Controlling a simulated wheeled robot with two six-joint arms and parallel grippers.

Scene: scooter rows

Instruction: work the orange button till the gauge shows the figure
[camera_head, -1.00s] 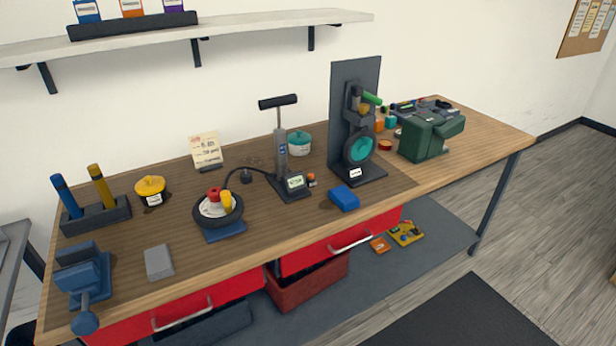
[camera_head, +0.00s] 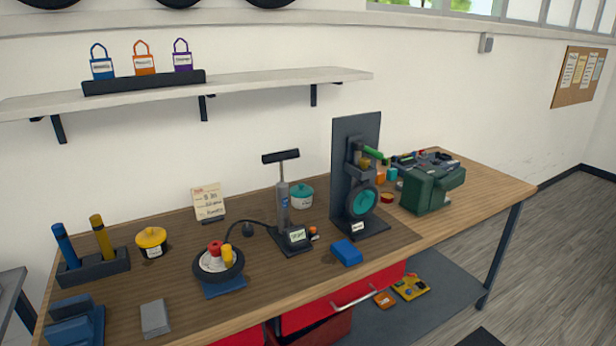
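A pump (camera_head: 282,205) with a black T-handle stands upright on the workbench. Its base carries a small gauge (camera_head: 297,235) with a pale green display, whose figure is too small to read. A small orange button (camera_head: 313,230) sits at the right side of the pump base. A hose runs left from the pump towards a small black wheel (camera_head: 218,264) with a red and a yellow piece on it. A note card (camera_head: 208,201) with handwriting stands behind the wheel; its figures are too blurred to read surely. Neither of my grippers is in view.
A blue block (camera_head: 347,252) lies right of the pump, before a dark stand with a teal wheel (camera_head: 361,202). A teal pot (camera_head: 301,195) stands behind the pump. A green machine (camera_head: 431,189) is further right. A grey block (camera_head: 155,318) lies front left, near a blue vise (camera_head: 75,322).

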